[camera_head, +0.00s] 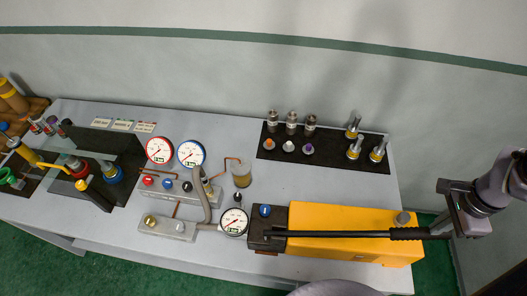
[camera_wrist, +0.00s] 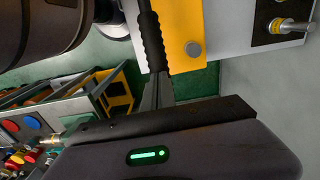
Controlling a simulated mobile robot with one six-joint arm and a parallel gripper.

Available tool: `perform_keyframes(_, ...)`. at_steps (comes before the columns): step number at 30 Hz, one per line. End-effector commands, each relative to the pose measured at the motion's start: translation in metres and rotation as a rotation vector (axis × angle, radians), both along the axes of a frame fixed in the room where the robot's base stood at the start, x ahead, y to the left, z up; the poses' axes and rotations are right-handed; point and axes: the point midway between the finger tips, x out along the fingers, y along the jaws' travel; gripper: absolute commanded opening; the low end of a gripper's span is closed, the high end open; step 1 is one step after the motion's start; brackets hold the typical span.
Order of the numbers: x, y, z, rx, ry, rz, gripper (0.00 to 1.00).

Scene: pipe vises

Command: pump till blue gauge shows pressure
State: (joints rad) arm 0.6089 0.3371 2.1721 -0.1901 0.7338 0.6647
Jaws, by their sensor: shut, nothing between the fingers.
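The blue-rimmed gauge (camera_head: 191,153) stands on the bench beside a red-rimmed gauge (camera_head: 159,150); its reading is too small to tell. The yellow hand pump (camera_head: 345,220) lies at the right end of the bench. Its long black lever (camera_head: 335,234) lies low along the pump, and the ribbed grip reaches past the bench's right edge. My gripper (camera_head: 440,226) is shut at the grip's end, with nothing seen held between the fingers. In the wrist view the grip (camera_wrist: 152,42) runs down to the narrow fingers (camera_wrist: 157,92); whether they touch cannot be told.
A black-rimmed gauge (camera_head: 234,221) sits left of the pump, by a manifold with coloured knobs (camera_head: 167,184). A black tray (camera_head: 330,150) with several fittings lies behind the pump. Vises and tools crowd the left. Green floor is free right of the bench.

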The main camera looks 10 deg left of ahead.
Motion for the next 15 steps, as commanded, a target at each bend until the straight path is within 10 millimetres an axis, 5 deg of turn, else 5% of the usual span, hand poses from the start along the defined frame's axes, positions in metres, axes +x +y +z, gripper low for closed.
perform_keyframes(7, 0.000, -0.005, -0.025, 0.001, 0.001, 0.001, 0.00)
perform_keyframes(15, 0.001, -0.006, -0.026, 0.001, 0.001, 0.001, 0.00)
